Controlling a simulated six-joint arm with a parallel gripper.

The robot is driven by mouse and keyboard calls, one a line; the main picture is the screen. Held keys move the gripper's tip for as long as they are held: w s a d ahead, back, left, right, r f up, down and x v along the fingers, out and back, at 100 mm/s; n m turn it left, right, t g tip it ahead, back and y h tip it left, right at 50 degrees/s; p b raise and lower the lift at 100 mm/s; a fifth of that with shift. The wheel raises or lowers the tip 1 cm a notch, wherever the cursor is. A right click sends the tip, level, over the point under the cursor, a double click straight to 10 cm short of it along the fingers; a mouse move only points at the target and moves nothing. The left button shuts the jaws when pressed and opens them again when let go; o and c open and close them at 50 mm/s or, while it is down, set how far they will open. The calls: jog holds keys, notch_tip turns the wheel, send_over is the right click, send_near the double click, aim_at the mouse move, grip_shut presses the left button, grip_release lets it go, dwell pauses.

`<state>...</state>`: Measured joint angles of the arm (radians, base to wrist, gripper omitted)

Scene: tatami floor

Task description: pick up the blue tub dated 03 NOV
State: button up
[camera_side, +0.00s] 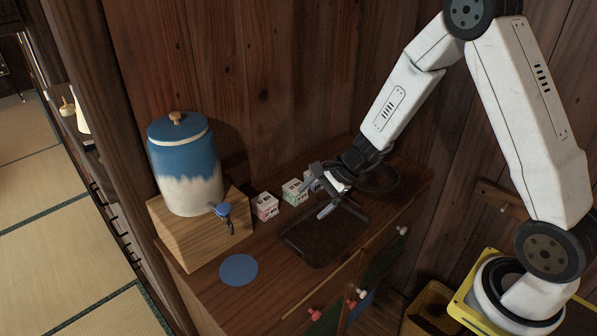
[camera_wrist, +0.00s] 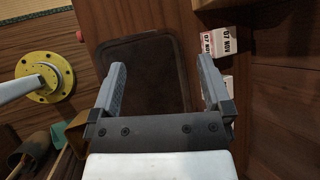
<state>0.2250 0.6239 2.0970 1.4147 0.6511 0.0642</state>
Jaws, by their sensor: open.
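Three small white tubs stand in a row on the cabinet top in the side view: one with pink markings (camera_side: 265,206), one with green (camera_side: 294,191), and one bluish (camera_side: 313,181), partly hidden by my gripper. Their dates are too small to read there. My gripper (camera_side: 316,198) is open and empty, above the dark tray and close to the bluish tub. In the wrist view my gripper (camera_wrist: 162,66) has its fingers apart over the tray. A tub reading 07 NOV (camera_wrist: 217,42) lies beyond the right finger; another tub (camera_wrist: 228,84) is partly hidden behind that finger.
A dark rectangular tray (camera_side: 308,250) lies in front of the tubs. A blue-and-white lidded jar (camera_side: 185,165) with a tap stands on a wooden block (camera_side: 205,245) at left. A flat blue disc (camera_side: 238,270) lies near the front edge. The wooden wall rises behind.

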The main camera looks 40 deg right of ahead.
jog(key=w+d+f+m+t+h, duration=0.1)
jog(key=w+d+f+m+t, duration=0.35)
jog(key=w+d+m, duration=0.35)
jog(key=m+t+h, duration=0.5)
jog(key=m+h, duration=0.2)
jog(key=m, duration=0.4)
send_over(316, 186)
jog(key=s+d, duration=0.3)
jog(key=shift+g, duration=0.25)
notch_tip(316, 186, down, 6)
jog(key=shift+s+a+r, duration=0.1)
jog(key=shift+x, duration=1.3)
jog(key=shift+a+f+x, duration=0.1)
jog(key=shift+x, duration=1.2)
jog(key=shift+a+f+x, duration=0.1)
jog(key=shift+a+x, duration=0.05)
jog(key=shift+x, duration=1.15)
jog(key=c, duration=1.1)
